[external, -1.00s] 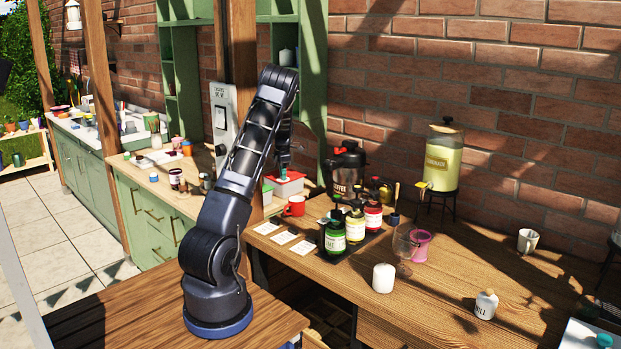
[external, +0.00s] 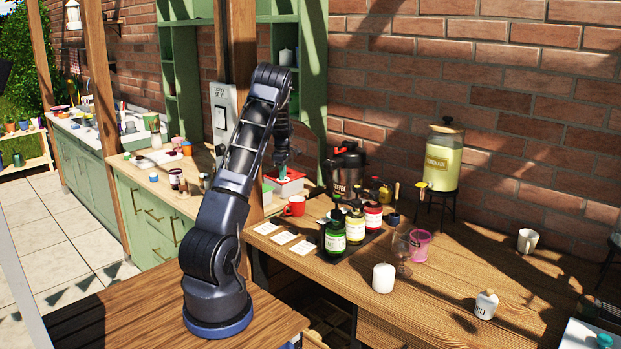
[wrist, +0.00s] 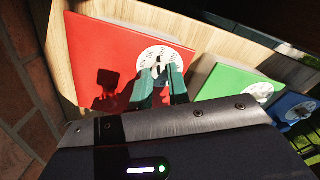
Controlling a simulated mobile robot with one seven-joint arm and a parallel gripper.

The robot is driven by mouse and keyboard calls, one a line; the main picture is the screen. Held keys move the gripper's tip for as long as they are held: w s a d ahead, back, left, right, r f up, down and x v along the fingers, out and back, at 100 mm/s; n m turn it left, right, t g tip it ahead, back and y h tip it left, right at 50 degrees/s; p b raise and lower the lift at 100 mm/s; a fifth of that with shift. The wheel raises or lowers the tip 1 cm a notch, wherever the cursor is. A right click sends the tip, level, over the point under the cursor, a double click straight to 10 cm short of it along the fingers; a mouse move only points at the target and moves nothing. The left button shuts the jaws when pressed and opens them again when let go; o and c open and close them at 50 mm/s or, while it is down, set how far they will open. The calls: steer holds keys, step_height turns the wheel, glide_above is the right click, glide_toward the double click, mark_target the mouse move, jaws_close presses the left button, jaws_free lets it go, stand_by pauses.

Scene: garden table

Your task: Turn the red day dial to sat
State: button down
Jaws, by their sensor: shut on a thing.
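The red day box (wrist: 90,60) lies under my gripper in the wrist view, with a white round dial (wrist: 150,56) on its top near the right edge. Letters show around the dial, but they are too small and partly covered to read the setting. My gripper (wrist: 161,78) has its green fingertips shut on the dial's dark knob (wrist: 159,66). In the external view the red box (external: 290,186) sits at the back of the table by the post, and my gripper (external: 283,176) points down onto it.
A green box (wrist: 235,80) with its own dial stands right beside the red one, and a blue box (wrist: 292,108) is beyond it. The brick wall is close behind.

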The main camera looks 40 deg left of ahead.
stand_by(0.4)
steer(key=c, duration=1.3)
jaws_free()
step_height(320, 180, up, 11)
steer(key=shift+s+f, duration=0.1)
steer(key=shift+f, duration=0.05)
